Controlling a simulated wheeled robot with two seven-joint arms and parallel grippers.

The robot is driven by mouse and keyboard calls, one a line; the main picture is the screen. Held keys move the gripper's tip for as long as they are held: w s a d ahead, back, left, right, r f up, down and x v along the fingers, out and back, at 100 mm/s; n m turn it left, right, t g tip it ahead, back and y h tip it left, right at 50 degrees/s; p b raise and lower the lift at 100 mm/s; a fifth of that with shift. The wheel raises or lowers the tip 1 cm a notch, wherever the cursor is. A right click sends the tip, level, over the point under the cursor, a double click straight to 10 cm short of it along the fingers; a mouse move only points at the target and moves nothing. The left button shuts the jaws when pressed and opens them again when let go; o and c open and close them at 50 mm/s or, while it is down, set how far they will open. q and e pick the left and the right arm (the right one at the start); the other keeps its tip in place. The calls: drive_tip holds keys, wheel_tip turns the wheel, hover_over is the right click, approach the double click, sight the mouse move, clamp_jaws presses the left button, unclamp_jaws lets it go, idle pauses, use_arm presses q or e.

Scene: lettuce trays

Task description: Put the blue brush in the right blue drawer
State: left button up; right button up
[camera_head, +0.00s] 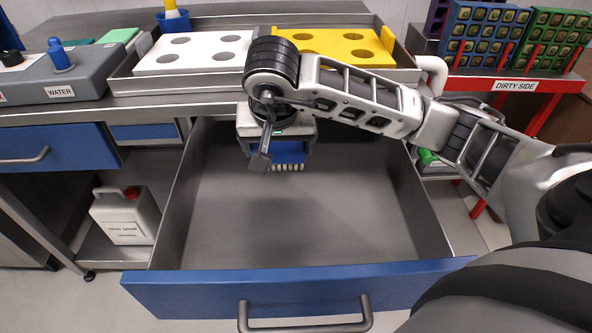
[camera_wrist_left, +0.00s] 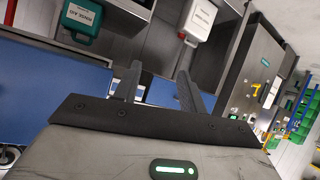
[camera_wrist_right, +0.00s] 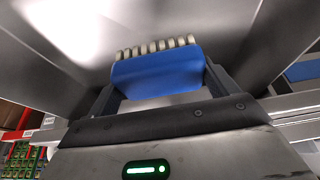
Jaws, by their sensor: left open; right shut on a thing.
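The blue brush (camera_head: 276,152) has pale bristles and is held over the back part of the open right blue drawer. My right gripper (camera_head: 268,150) is shut on it, bristles facing out and down. In the right wrist view the brush (camera_wrist_right: 158,74) sits between both fingers of the right gripper (camera_wrist_right: 160,88). The right blue drawer (camera_head: 295,291) is pulled far out, with an empty grey inside. Its walls show around the brush in the right wrist view. My left gripper (camera_wrist_left: 160,85) is open and empty; it is out of the head view.
A white tray plate (camera_head: 195,66) and a yellow one (camera_head: 325,38) lie on the counter above the drawer. A grey water unit (camera_head: 60,80) stands left. The left blue drawer (camera_head: 58,146) is near a white jug (camera_head: 125,214). A red shelf (camera_head: 500,84) holds crates at right.

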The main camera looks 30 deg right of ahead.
drive_tip(key=d+f, duration=0.3)
drive_tip(key=shift+s+f, duration=0.35)
drive_tip(key=shift+f, duration=0.05)
wheel_tip(320, 180, down, 2)
drive_tip(key=shift+s+f+b, duration=0.1)
drive_tip(key=shift+f+b, duration=0.15)
drive_tip(key=shift+b, duration=0.1)
use_arm(q)
drive_tip(key=shift+w+d+f, duration=0.1)
drive_tip(key=shift+d+f, duration=0.05)
drive_tip(key=shift+f, duration=0.35)
drive_tip(key=shift+w+d+f, duration=0.1)
drive_tip(key=shift+f, duration=0.35)
use_arm(e)
drive_tip(key=shift+d+f, duration=0.1)
drive_tip(key=shift+f, duration=0.25)
use_arm(q)
drive_tip(key=shift+f, duration=0.1)
use_arm(e)
drive_tip(key=shift+f, duration=0.15)
drive_tip(key=o, duration=0.9)
drive_tip(key=shift+c, duration=0.2)
use_arm(q)
drive_tip(key=shift+f, duration=0.1)
